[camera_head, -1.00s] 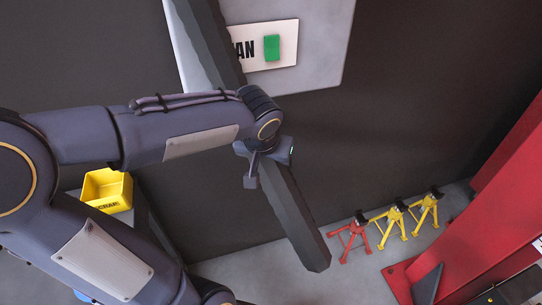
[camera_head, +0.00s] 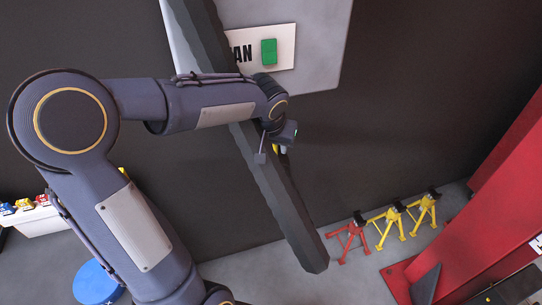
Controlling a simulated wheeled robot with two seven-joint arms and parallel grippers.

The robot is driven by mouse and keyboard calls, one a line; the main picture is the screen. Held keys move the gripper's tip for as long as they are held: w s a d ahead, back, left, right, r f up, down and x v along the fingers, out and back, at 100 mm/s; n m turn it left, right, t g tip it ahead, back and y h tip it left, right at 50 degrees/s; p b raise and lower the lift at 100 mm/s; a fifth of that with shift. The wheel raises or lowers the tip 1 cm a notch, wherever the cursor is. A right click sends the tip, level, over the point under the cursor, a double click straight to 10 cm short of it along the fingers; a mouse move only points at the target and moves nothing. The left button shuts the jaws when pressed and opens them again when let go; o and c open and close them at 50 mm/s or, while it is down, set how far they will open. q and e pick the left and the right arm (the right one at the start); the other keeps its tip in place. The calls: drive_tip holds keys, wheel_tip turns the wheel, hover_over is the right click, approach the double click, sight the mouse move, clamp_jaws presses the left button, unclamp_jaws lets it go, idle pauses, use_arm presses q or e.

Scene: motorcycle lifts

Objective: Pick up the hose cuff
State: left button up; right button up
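A long dark faceted hose (camera_head: 245,150) hangs slantwise from the top edge down to a blunt lower end (camera_head: 312,258). I cannot make out a separate hose cuff; a small yellow and dark bit (camera_head: 283,150) shows just beside my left gripper, and I cannot tell what it belongs to. My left gripper (camera_head: 272,147) is in front of the middle of the hose in this view. One finger shows, the other is not clear, so its opening cannot be read. Whether it touches the hose cannot be told. My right gripper is not in view.
A grey panel with a sign and green block (camera_head: 269,52) is on the dark wall. One red stand (camera_head: 350,238) and two yellow stands (camera_head: 393,222) are on the floor, left of a red post (camera_head: 480,215). A blue round thing (camera_head: 97,283) and a white bin (camera_head: 38,222) are lower left.

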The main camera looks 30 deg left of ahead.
use_arm(q)
clamp_jaws()
drive_tip(key=shift+r, duration=0.1)
idle(1.1)
